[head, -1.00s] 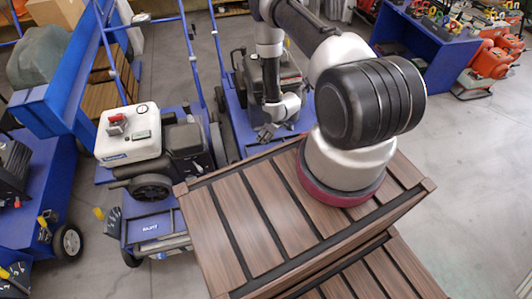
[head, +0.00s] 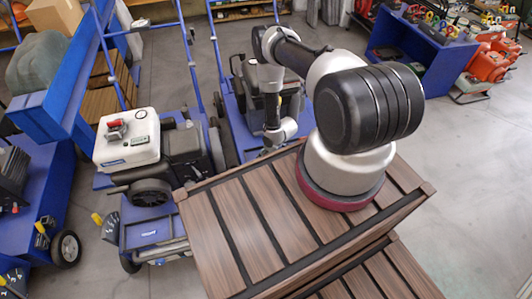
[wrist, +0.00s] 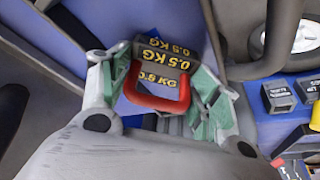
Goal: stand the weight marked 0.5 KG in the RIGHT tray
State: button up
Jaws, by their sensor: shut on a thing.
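The weight marked 0.5 KG (wrist: 160,62) shows in the wrist view as a grey block with yellow lettering and a red handle (wrist: 160,103). My gripper (wrist: 165,82), with green-sided fingers, is shut on this weight, one finger on each side of the red handle. Blue surface lies around the weight; I cannot tell whether the weight touches it. I cannot make out the right tray in either view.
Dark labelled blocks (wrist: 279,95) sit at the right of the wrist view, near a wheel (wrist: 290,35). In the head view, a white-tanked engine (head: 128,138) stands on a blue cart at left. A blue shelf unit (head: 425,50) is at back right. Grey floor is open at right.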

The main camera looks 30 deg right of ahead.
jog(key=shift+f, duration=0.1)
jog(key=o, duration=1.1)
jog(key=v, duration=1.2)
jog(key=shift+s, duration=0.1)
